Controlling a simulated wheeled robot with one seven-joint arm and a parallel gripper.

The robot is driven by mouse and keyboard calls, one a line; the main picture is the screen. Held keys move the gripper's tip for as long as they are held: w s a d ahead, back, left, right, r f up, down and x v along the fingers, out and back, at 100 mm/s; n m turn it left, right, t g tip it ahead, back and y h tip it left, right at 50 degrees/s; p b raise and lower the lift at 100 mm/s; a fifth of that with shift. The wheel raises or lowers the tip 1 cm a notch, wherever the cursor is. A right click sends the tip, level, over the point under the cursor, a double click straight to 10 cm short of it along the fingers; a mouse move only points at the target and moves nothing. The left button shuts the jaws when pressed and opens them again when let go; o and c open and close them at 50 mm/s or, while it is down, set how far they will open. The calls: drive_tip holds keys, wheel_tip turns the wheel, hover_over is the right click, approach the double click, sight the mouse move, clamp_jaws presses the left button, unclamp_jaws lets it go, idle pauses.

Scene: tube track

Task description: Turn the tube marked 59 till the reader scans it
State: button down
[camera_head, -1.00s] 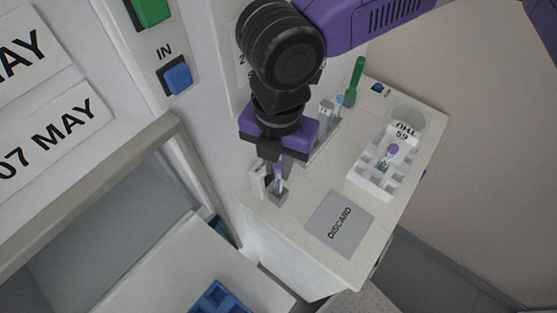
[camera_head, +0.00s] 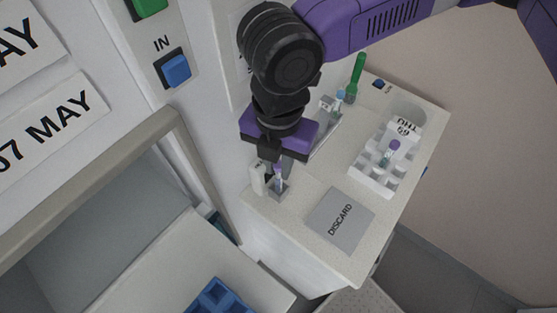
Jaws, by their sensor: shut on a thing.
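A thin tube (camera_head: 279,180) with a purple cap stands upright in a small grey holder (camera_head: 283,190) at the counter's left edge. My gripper (camera_head: 277,167) points down over it and is shut on its top. No number can be read on this tube at this size. A small white upright block (camera_head: 259,179), which may be the reader, stands just left of the tube; no light or scan sign can be made out on it. The fingers partly hide the cap.
A white rack (camera_head: 371,181) at the right has a card (camera_head: 405,130) reading THU 59 and one purple-capped tube (camera_head: 393,147). A grey DISCARD pad (camera_head: 347,205) lies in front. A green-handled tool (camera_head: 357,75), a blue-capped tube (camera_head: 340,97) and a blue button (camera_head: 379,85) are farther back.

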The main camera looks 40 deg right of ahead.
drive_tip(key=shift+f, duration=0.3)
drive_tip(key=c, duration=1.3)
unclamp_jaws()
drive_tip(key=shift+o, duration=0.2)
drive_tip(key=shift+w+r, duration=0.1)
drive_tip(key=shift+w, duration=0.05)
drive_tip(key=shift+w+r, duration=0.1)
drive_tip(key=shift+r, duration=0.4)
drive_tip(key=r, duration=0.6)
drive_tip(key=shift+s+r, duration=0.3)
